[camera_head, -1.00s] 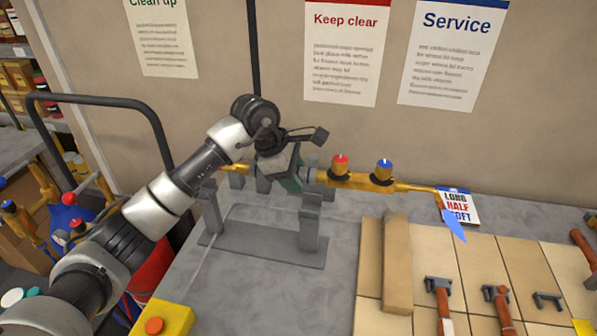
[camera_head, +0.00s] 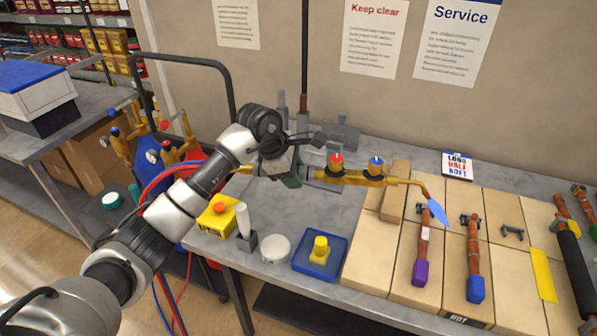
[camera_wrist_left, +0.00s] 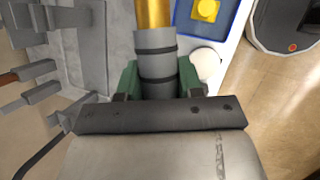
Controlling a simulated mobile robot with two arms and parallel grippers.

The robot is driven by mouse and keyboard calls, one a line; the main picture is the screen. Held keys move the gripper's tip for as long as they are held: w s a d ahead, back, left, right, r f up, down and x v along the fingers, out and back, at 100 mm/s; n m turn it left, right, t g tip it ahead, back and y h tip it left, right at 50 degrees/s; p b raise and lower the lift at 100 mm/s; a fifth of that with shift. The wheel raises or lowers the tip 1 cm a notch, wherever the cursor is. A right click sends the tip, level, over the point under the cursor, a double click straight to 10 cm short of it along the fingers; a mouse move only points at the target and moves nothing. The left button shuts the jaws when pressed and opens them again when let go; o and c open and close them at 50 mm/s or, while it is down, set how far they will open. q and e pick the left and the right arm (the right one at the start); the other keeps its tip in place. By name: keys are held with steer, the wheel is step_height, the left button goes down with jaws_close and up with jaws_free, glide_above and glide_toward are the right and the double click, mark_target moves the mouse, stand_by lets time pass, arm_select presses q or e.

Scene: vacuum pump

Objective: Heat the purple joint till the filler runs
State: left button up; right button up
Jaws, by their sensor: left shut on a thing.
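My left gripper (camera_head: 297,166) is shut on the grey handle of a brass torch (camera_head: 350,178), which also shows between the green fingers in the left wrist view (camera_wrist_left: 155,50). The torch has a red and a blue knob, and its bent tip gives a blue flame (camera_head: 438,212) pointing down and right. The purple-ended copper joint (camera_head: 420,273) lies on the tan blocks. The flame is close to its far upper end in the picture, well away from the purple part; I cannot tell if it touches. No molten filler shows. My right gripper is not in view.
A blue-ended copper joint (camera_head: 475,288) lies right of the purple one. A blue tray (camera_head: 335,275) with a yellow piece, a white round tub (camera_head: 275,248) and a yellow box (camera_head: 217,218) stand near the table's front. Red and blue hoses hang at left.

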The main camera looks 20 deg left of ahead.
arm_select(q)
steer(key=shift+w+a+f, duration=0.1)
steer(key=shift+w+f, duration=0.2)
steer(key=shift+f, duration=0.15)
steer(key=shift+f+b, duration=0.25)
steer(key=shift+b, duration=0.1)
step_height(320, 180, down, 9)
steer(key=b, duration=0.6)
steer(key=shift+f, duration=0.15)
steer(key=shift+s, duration=0.1)
stand_by(5.9)
